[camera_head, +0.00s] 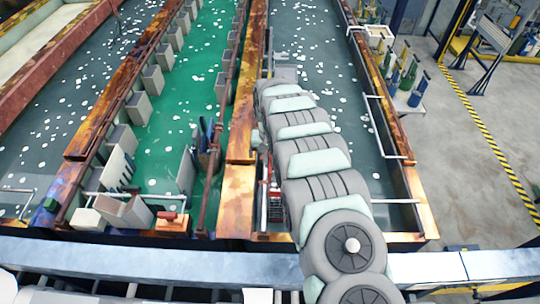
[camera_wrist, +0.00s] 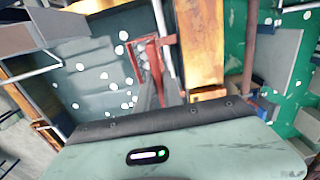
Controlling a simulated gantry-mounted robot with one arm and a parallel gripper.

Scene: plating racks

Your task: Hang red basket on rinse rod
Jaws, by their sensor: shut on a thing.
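The red basket (camera_head: 274,205) shows as a narrow red wire shape at the near left edge of the right-hand grey tank, mostly hidden by my arm in the head view. In the wrist view the red basket (camera_wrist: 150,58) has pale pieces in it and hangs over the tank water. My gripper (camera_wrist: 163,94) is shut on the basket; its fingertips are largely hidden by my pale wrist housing. A white rod (camera_wrist: 162,38) runs beside the basket, close to the rusty orange tank wall. I cannot tell whether basket and rod touch.
The rusty orange wall (camera_head: 238,190) separates this tank from the green tank (camera_head: 180,120), which has several grey boxes along its edge. A white rail (camera_head: 384,130) stands on the tank's right side. The floor (camera_head: 460,150) lies farther right.

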